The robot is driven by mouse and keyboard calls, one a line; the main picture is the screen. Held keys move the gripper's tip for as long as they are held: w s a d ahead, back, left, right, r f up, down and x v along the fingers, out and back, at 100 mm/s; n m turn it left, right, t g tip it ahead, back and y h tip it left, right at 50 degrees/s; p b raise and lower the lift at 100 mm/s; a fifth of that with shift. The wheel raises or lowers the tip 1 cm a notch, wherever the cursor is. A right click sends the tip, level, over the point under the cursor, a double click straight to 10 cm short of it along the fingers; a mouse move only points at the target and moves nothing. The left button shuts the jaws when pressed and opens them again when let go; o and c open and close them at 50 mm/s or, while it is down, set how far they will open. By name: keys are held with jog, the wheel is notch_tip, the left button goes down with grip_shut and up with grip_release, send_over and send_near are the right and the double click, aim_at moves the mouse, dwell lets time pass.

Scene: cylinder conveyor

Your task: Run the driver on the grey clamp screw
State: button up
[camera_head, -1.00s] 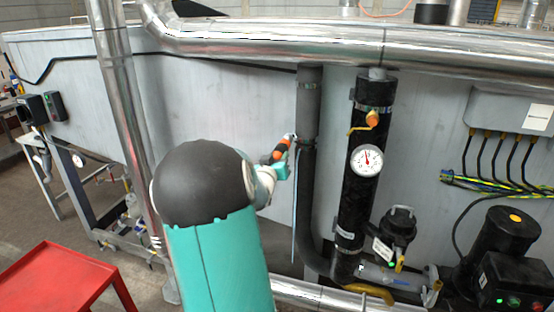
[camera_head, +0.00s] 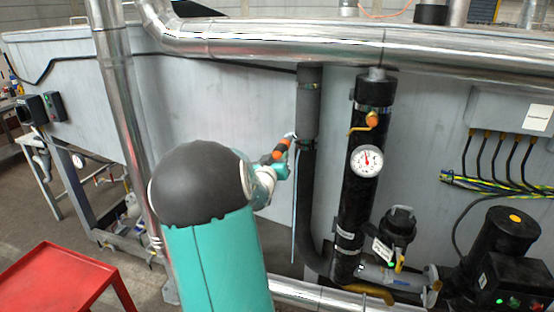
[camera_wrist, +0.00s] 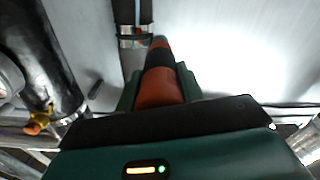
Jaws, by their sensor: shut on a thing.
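My gripper (camera_head: 281,170) is shut on an orange and black driver (camera_head: 283,148) beside the dark vertical pipe (camera_head: 309,180). In the wrist view, the driver (camera_wrist: 160,88) sits between my green fingers and its front end points toward the pipe. A silver clamp band (camera_wrist: 134,38) wraps the pipe there, just left of the driver's front end. In the head view, the driver's upper end is close to the pipe at the lower edge of its thicker sleeve (camera_head: 309,105). The grey screw and the driver's tip are too small or hidden, so I cannot tell whether they touch.
A black pipe with a pressure gauge (camera_head: 367,161) and an orange-capped valve (camera_head: 371,120) stands right of the dark pipe. A shiny horizontal pipe (camera_head: 290,40) crosses above. A red table (camera_head: 55,280) is at lower left. A thin bluish strip (camera_head: 294,215) hangs by the pipe.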

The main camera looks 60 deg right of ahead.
jog(key=shift+d+r, duration=0.15)
jog(key=shift+d, duration=0.2)
dwell(1.0)
jog(key=shift+a, duration=0.1)
jog(key=shift+s+a, duration=0.15)
jog(key=shift+a, duration=0.7)
jog(key=shift+s+a, duration=0.1)
jog(key=shift+a, duration=0.9)
